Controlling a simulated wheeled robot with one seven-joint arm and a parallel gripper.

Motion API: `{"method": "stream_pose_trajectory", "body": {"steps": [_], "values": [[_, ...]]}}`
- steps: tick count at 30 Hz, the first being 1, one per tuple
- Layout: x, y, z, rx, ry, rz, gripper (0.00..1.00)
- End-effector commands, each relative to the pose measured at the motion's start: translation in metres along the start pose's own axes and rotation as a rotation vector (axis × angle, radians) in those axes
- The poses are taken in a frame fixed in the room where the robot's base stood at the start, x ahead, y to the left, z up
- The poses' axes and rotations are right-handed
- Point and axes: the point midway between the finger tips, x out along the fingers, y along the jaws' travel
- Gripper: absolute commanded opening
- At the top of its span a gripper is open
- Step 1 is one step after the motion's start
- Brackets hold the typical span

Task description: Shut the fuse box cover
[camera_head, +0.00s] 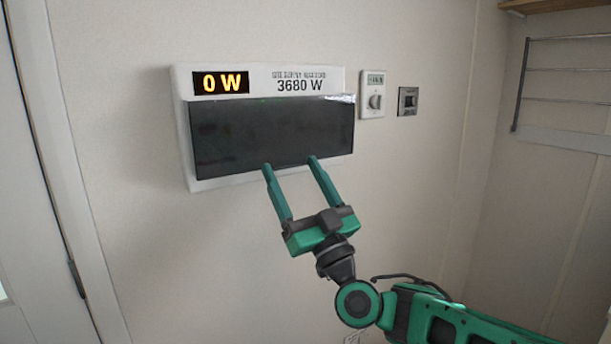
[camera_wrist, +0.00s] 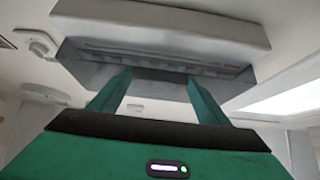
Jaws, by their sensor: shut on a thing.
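The fuse box (camera_head: 186,140) is a white wall unit showing "0 W" and "3680 W" in the head view. Its dark see-through cover (camera_head: 240,130) fills the front below the displays and juts slightly past the box's right edge, so it seems to stand a little out from the box. My gripper (camera_head: 290,162) comes from below, its two green fingers set apart with the tips at the cover's lower edge. The wrist view looks up at the box (camera_wrist: 170,22) and the greyish cover (camera_wrist: 85,70), with my fingers (camera_wrist: 150,80) against it. The exact grip is hard to see.
A white thermostat-like dial (camera_head: 373,95) and a small dark switch (camera_head: 408,101) sit on the wall to the right of the box. A wire rack (camera_head: 560,70) is at the far right. A door frame (camera_head: 60,150) stands at left.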

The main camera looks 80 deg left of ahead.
Motion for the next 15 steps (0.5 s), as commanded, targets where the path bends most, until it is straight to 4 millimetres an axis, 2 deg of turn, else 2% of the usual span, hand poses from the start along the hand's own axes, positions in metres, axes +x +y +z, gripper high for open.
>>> {"method": "stream_pose_trajectory", "body": {"steps": [1,5,6,8,15], "values": [[-0.0033,0.0062,0.0097,-0.007,-0.017,0.008,0.3],[-0.0032,0.0059,0.0097,-0.007,-0.018,0.008,0.3],[-0.0032,0.0058,0.0098,-0.007,-0.018,0.008,0.75],[-0.0032,0.0057,0.0098,-0.007,-0.018,0.008,0.88],[-0.0091,0.0047,0.0105,-0.006,-0.02,0.005,0.89]]}}
